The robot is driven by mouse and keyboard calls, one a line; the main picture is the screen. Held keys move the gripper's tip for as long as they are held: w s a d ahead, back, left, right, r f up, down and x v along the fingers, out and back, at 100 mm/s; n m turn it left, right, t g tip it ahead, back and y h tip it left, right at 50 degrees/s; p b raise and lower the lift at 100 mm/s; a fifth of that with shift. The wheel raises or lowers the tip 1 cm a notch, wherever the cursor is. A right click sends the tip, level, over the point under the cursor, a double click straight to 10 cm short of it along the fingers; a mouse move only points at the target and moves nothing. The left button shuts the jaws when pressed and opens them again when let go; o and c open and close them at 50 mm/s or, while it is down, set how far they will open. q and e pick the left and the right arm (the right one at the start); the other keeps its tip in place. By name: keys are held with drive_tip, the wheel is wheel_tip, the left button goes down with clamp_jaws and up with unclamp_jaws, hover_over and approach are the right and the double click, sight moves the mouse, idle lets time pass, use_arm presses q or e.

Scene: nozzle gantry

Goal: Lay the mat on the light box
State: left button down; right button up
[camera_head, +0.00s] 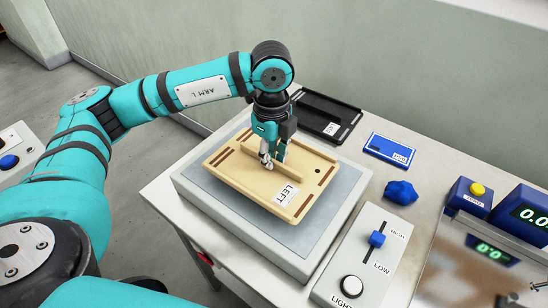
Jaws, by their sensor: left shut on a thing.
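The mat (250,185) looks like a stiff tan board with dark slots, a raised strip and a white label reading LEFT. The fingertips are partly hidden against the mat. My right gripper is not in view.
A control box (355,250) with a blue slider and round light button stands right of the light box. A black tray (325,113), a blue labelled plate (390,149) and a crumpled blue lump (400,192) lie behind and right. Instruments (520,212) stand far right; a wall rises behind.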

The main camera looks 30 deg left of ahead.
use_arm(q)
drive_tip(key=shift+w+a+f, duration=0.1)
drive_tip(key=shift+w, duration=0.6)
wheel_tip(320, 180, down, 3)
drive_tip(key=shift+f+p, duration=0.2)
drive_tip(key=shift+p, duration=0.4)
drive_tip(key=shift+f, duration=0.1)
drive_tip(key=c, duration=1.4)
unclamp_jaws()
drive_tip(key=shift+s, duration=0.1)
wheel_tip(320, 180, up, 12)
drive_tip(key=b, duration=0.2)
